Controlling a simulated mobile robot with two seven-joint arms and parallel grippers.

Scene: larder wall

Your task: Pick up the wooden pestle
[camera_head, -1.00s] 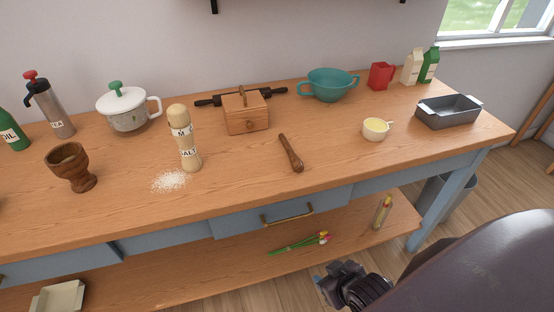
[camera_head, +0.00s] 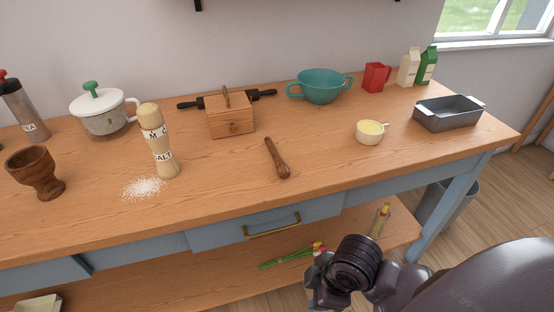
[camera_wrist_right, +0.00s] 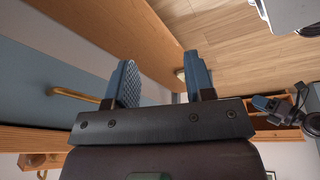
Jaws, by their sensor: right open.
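The wooden pestle (camera_head: 277,158) lies on the wooden table top in the head view, its thick end toward the front edge. It is free, with nothing on it. My right gripper (camera_head: 316,284) is in front of the table, below the top's front edge and apart from the pestle. In the right wrist view its two fingers (camera_wrist_right: 162,82) stand apart with nothing between them. The pestle does not show there. A dark part with a blue tip (camera_wrist_right: 268,104) at the right of the wrist view looks like my left gripper; its jaws are unclear.
A salt mill (camera_head: 158,142), a wooden box (camera_head: 231,116) and a small cream cup (camera_head: 369,133) stand around the pestle. A wooden mortar (camera_head: 36,172) is at the left. The table's front edge and drawer handle (camera_head: 272,227) lie near my right gripper. The top beside the pestle is clear.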

